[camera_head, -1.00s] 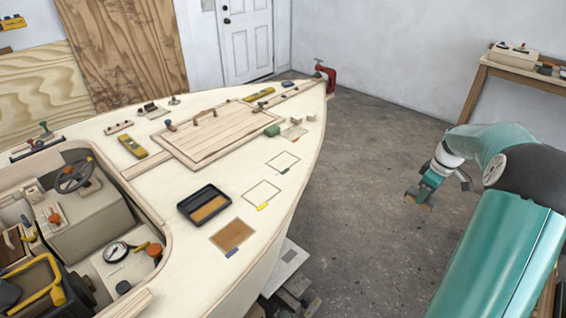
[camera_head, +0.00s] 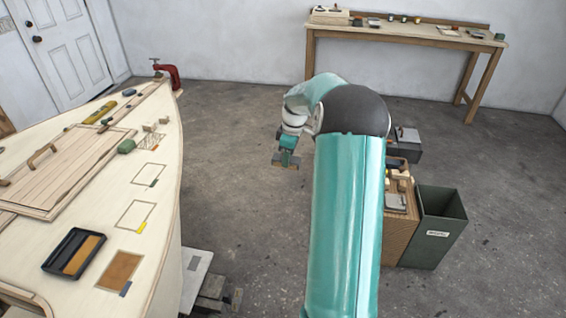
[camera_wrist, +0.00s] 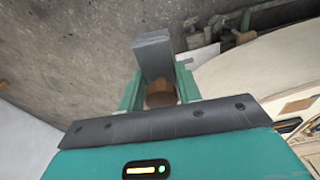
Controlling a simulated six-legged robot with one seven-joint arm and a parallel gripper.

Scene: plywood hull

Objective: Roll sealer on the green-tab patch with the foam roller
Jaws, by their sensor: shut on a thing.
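The green-tab patch (camera_head: 148,174) is a bare outlined square on the pale plywood deck, with a small green tab at its lower right corner. My gripper (camera_head: 286,157) hangs over the floor to the right of the hull, well clear of the deck. In the wrist view my gripper (camera_wrist: 160,92) is shut on a tool with a brown round part between the fingers and a grey block-like end beyond them. This tool (camera_wrist: 153,55) looks like the foam roller, but its shape is partly hidden. A black tray (camera_head: 60,250) with amber sealer sits on the deck.
A yellow-tab outlined patch (camera_head: 135,215) and a brown-filled blue-tab patch (camera_head: 121,270) lie nearer. A dark bin (camera_head: 438,230) stands right of my arm. A workbench (camera_head: 400,30) stands behind.

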